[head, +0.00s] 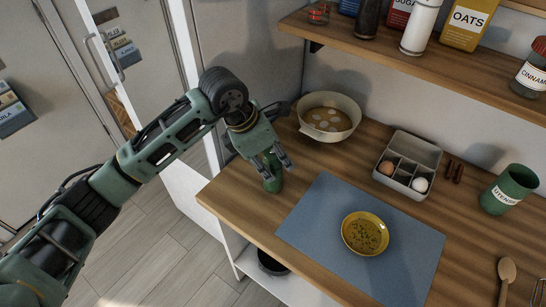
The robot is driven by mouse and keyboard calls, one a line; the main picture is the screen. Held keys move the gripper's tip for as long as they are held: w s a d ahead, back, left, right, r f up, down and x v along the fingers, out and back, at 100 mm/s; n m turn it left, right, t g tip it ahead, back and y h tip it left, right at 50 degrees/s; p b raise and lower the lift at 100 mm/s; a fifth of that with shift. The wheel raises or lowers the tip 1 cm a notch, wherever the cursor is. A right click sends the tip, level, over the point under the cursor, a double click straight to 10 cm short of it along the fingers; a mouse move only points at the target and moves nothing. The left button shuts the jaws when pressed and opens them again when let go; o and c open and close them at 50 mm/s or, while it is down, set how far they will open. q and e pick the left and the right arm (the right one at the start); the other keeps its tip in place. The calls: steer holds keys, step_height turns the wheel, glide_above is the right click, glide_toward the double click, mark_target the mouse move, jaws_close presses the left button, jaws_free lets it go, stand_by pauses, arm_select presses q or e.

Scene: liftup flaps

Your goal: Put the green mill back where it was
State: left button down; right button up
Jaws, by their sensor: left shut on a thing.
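The green mill (272,181) is upright near the left end of the wooden counter, left of the blue mat (310,222). My left gripper (275,165) is shut on its upper part from above, and the fingers hide some of it. I cannot tell whether the base of the mill touches the counter or is just above it. My right gripper is not in view.
A cream pot (345,108) stands behind the mill. A yellow bowl (365,233) is on the mat. An egg box (407,163) and a green utensil cup (508,190) stand farther right. A shelf (400,62) with jars and packages overhangs the back.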

arm_select(q)
steer(key=shift+f, duration=0.1)
steer(key=c, duration=1.6)
jaws_free()
steer(key=o, duration=0.4)
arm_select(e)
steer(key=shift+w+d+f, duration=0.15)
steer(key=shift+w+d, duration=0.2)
arm_select(q)
steer(key=shift+o, duration=0.2)
steer(key=shift+r, duration=0.25)
steer(key=shift+a+r, duration=0.2)
steer(key=shift+r, duration=0.1)
steer(key=b+v, duration=0.3)
steer(key=v, duration=0.8)
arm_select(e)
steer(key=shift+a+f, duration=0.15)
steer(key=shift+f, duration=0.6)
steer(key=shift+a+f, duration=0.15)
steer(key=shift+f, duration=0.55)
